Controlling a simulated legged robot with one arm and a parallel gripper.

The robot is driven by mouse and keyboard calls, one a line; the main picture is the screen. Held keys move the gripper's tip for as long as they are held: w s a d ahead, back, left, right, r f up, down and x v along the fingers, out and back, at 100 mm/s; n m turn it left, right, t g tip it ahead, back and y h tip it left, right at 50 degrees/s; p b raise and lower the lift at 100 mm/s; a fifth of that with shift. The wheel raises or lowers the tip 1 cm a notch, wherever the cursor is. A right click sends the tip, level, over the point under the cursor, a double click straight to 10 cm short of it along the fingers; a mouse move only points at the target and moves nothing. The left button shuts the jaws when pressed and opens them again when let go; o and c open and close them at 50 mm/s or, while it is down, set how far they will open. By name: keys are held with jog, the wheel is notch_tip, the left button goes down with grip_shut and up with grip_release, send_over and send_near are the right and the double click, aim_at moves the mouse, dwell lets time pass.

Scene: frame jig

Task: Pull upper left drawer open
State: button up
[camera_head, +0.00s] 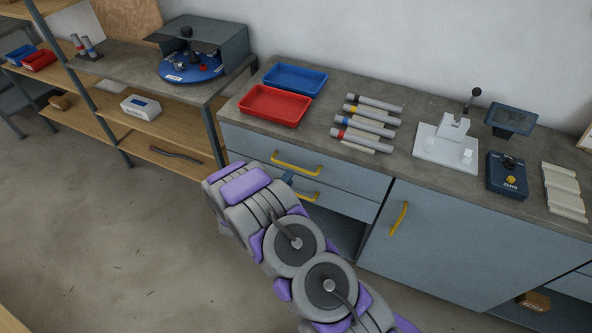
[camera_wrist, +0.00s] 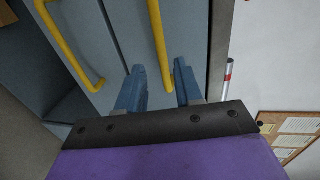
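The upper left drawer (camera_head: 350,183) is a grey-blue front under the worktop and looks closed. Its yellow bar handle (camera_head: 290,166) also shows in the wrist view (camera_wrist: 157,35). My gripper (camera_head: 288,177) is just in front of the drawers, partly hidden by my arm. In the wrist view its two blue fingers (camera_wrist: 159,68) are apart, with the end of the upper handle showing in the gap between them. I cannot tell how deep the handle sits between the fingers. The lower drawer's yellow handle (camera_wrist: 72,48) lies to the left, outside the fingers.
The worktop (camera_head: 335,90) holds a red tray (camera_head: 275,105), a blue tray (camera_head: 295,78), several cylinders and a white jig (camera_head: 446,145). A cabinet door (camera_head: 450,235) with a yellow handle (camera_head: 399,218) is to the right. The floor (camera_head: 110,230) in front is clear.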

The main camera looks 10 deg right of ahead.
aim_at(297, 168)
jog(key=b+x, duration=0.1)
jog(key=x, duration=0.6)
jog(key=shift+w+d, duration=0.2)
jog(key=shift+d, duration=0.15)
jog(key=shift+a, duration=0.15)
jog(key=shift+c, duration=0.5)
jog(key=shift+s, duration=0.1)
grip_shut()
